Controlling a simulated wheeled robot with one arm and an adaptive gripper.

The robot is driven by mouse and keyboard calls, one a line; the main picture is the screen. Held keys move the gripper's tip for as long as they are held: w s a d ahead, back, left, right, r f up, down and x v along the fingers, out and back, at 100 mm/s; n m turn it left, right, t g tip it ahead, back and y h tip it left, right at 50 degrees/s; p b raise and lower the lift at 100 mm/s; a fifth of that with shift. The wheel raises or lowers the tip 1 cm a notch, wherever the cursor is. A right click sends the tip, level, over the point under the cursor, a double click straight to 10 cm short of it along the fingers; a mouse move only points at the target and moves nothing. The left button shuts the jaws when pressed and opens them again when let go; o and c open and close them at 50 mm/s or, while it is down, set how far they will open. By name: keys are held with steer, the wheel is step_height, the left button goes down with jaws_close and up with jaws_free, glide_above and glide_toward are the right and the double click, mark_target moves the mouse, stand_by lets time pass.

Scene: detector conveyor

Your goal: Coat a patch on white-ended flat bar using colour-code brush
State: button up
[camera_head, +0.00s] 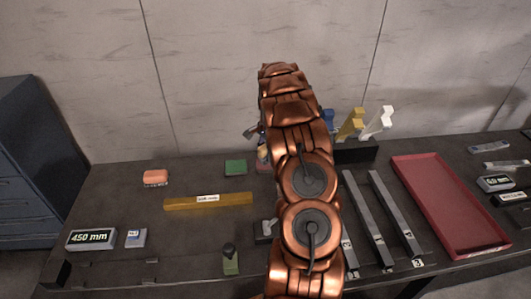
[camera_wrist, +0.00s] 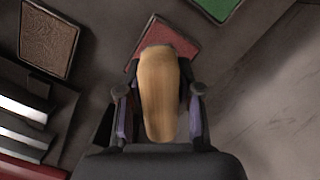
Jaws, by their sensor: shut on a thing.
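My gripper (camera_wrist: 158,98) is shut on a tan, rounded wooden piece (camera_wrist: 158,85), which looks like a brush handle, in the wrist view. Its far end is over a red pad (camera_wrist: 183,38); I cannot tell whether it touches. The brush's bristles and any colour mark are hidden. In the head view my arm hides most of the gripper. Grey flat bars (camera_head: 397,213) lie side by side right of my arm, with small pale marks at their near ends. I cannot tell which bar is the white-ended one.
A red tray (camera_head: 447,203) lies right of the bars. A dark holder (camera_head: 357,152) with yellow and white upright pieces stands behind them. A yellow bar (camera_head: 180,203), green pad (camera_head: 236,167), orange block (camera_head: 155,177) and "450 mm" sign (camera_head: 91,239) lie left. The wall closes the back.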

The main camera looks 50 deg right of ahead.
mark_target(265, 145)
steer(key=shift+f+b, duration=0.55)
steer(key=shift+f, duration=0.1)
stand_by(2.5)
steer(key=shift+r, duration=0.1)
steer(key=shift+r, duration=3.5)
